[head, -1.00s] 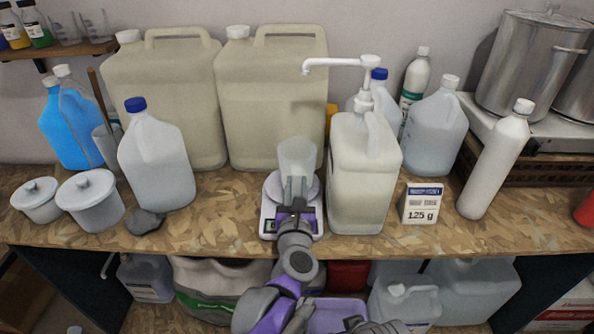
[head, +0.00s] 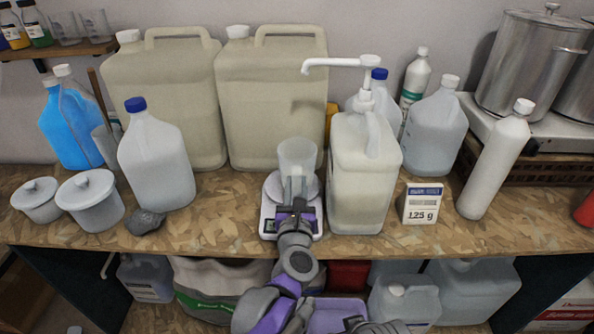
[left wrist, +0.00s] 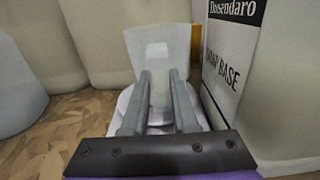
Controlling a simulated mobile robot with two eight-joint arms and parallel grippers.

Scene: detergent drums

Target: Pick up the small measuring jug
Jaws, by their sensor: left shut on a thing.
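The small measuring jug (head: 297,156) is a translucent, pale cup standing upright over the round pan of a white scale (head: 267,222). It also shows in the left wrist view (left wrist: 158,52), between and beyond the fingers. My left gripper (head: 295,186) reaches in from the front and is shut on the jug, one finger on each side. In the left wrist view, the fingers of my left gripper (left wrist: 159,88) hide the jug's lower sides. I cannot tell whether the jug's base touches the pan. My right gripper is not in view.
A pump drum (head: 358,190) stands close to the right of the scale. Two large beige drums (head: 272,100) (head: 165,100) stand behind. A 125 g sign (head: 422,204) and a white bottle (head: 495,160) stand further right.

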